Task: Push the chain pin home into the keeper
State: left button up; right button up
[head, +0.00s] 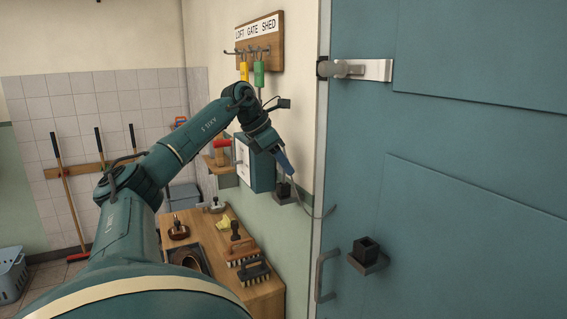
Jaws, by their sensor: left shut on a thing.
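My left gripper (286,168) is shut beside the door frame, in front of the wall. It is small in the picture, and the chain pin between its fingers cannot be made out clearly. A thin grey chain (312,209) curves from just below the fingers down and right to the door's edge. A black square block (284,191) on a small wall bracket sits just below the fingertips. A similar black open-topped block (367,250) sits on a bracket on the teal door. Which block is the keeper cannot be told. My right gripper is not in view.
The teal door (455,130) fills the right side, with a latch (355,69) and a pull handle (325,275). A teal wall box (257,165) is close behind my wrist. A wooden bench (235,287) with brushes stands below. Keys hang from a board (260,35).

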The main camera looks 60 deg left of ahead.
pick_arm(q)
jog(key=shift+f+b, duration=0.7)
jog(key=shift+f, duration=0.25)
dwell(0.5)
jog(key=o, duration=1.1)
jog(key=shift+c, duration=0.2)
notch_tip(320, 180, up, 3)
jog(key=p, duration=0.3)
jog(key=shift+r+p, duration=0.5)
jog(key=shift+r, duration=1.55)
